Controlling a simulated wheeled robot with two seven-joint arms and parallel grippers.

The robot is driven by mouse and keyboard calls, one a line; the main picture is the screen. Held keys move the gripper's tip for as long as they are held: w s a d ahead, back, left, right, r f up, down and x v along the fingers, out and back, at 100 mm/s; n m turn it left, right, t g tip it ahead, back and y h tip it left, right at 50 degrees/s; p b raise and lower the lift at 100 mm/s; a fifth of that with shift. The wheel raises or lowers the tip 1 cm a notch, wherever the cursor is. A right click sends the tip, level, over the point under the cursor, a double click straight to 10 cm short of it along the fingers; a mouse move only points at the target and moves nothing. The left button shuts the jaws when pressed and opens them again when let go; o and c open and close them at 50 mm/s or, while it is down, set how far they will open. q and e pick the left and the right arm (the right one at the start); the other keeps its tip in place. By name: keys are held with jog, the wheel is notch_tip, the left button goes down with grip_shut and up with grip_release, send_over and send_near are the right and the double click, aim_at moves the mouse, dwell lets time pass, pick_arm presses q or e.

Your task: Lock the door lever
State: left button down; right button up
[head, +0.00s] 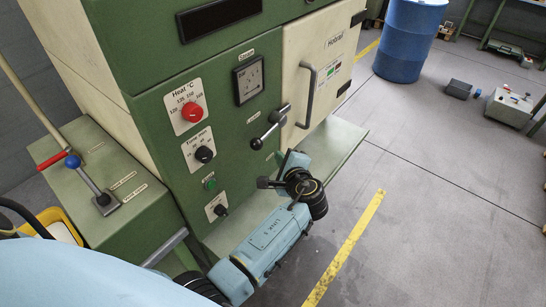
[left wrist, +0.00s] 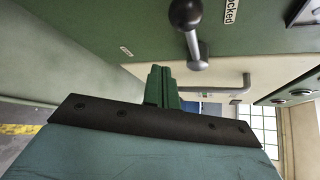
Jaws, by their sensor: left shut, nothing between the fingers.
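The door lever (head: 270,127) is a grey bar with a black ball knob, mounted on the green panel beside the cream door (head: 325,65). It slants down and left from its pivot. In the left wrist view the lever (left wrist: 193,40) shows close up, near a label ending in "cked" (left wrist: 231,12), partly cut off. My left gripper (head: 280,158) is just below and right of the knob, apart from it. In the left wrist view its green fingers (left wrist: 161,88) are together and empty, with a visible gap to the lever. My right gripper is not in view.
A grey door handle (head: 308,95) stands out right of the lever. A green ledge (head: 335,148) runs below the door. Red and black knobs (head: 191,112) sit left on the panel. A blue barrel (head: 409,40) stands on the floor behind; the floor at right is mostly clear.

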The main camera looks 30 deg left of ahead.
pick_arm(q)
jog(key=s+d+r, duration=0.3)
jog(key=d, duration=0.1)
jog(key=shift+d+r, duration=0.25)
jog(key=shift+d, duration=0.05)
jog(key=shift+s, duration=0.1)
